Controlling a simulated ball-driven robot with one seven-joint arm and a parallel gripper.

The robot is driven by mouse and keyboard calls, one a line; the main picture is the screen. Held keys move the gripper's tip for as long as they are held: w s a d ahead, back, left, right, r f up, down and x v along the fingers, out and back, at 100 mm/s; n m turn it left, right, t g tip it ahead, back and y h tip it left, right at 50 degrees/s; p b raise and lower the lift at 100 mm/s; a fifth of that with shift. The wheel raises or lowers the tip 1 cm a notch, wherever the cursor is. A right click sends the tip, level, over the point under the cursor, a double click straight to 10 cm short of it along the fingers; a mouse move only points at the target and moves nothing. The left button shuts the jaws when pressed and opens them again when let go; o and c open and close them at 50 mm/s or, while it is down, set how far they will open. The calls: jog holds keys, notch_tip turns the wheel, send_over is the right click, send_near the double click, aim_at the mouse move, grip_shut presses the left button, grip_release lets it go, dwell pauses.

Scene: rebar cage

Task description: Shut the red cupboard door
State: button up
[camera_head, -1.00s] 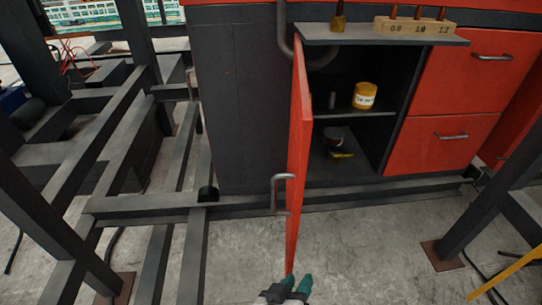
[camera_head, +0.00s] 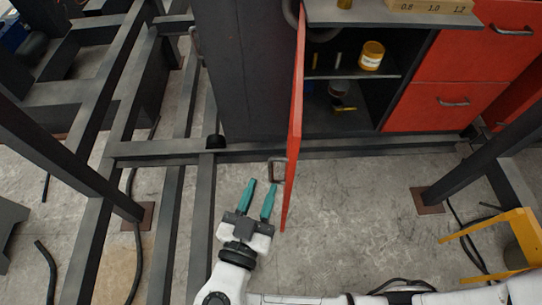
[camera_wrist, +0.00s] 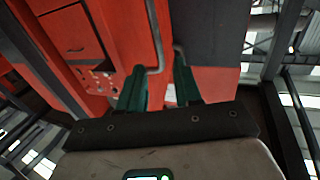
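The red cupboard door (camera_head: 295,120) stands wide open, seen nearly edge-on in the head view, jutting out from the cupboard. Its grey bar handle (camera_head: 278,170) is on the left face near the outer edge. My gripper (camera_head: 260,190) has teal fingers spread apart and empty, just left of and in front of the handle. In the wrist view the gripper's fingers (camera_wrist: 160,90) flank a red surface, with grey bars rising near them; contact cannot be told. The open cupboard interior (camera_head: 350,98) shows shelves with a yellow jar (camera_head: 371,55) and small items.
Red drawers (camera_head: 450,101) are right of the opening. A dark frame beam (camera_head: 350,145) runs along the cupboard's foot. Dark steel posts and beams (camera_head: 192,230) fill the left. A yellow stand (camera_head: 500,240) is at the right. Bare concrete lies before the cupboard.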

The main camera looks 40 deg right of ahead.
aim_at(270, 167)
jog(key=p+x, duration=0.1)
jog(key=x, duration=0.6)
jog(key=shift+d+p, duration=0.15)
jog(key=shift+p, duration=0.2)
grip_shut()
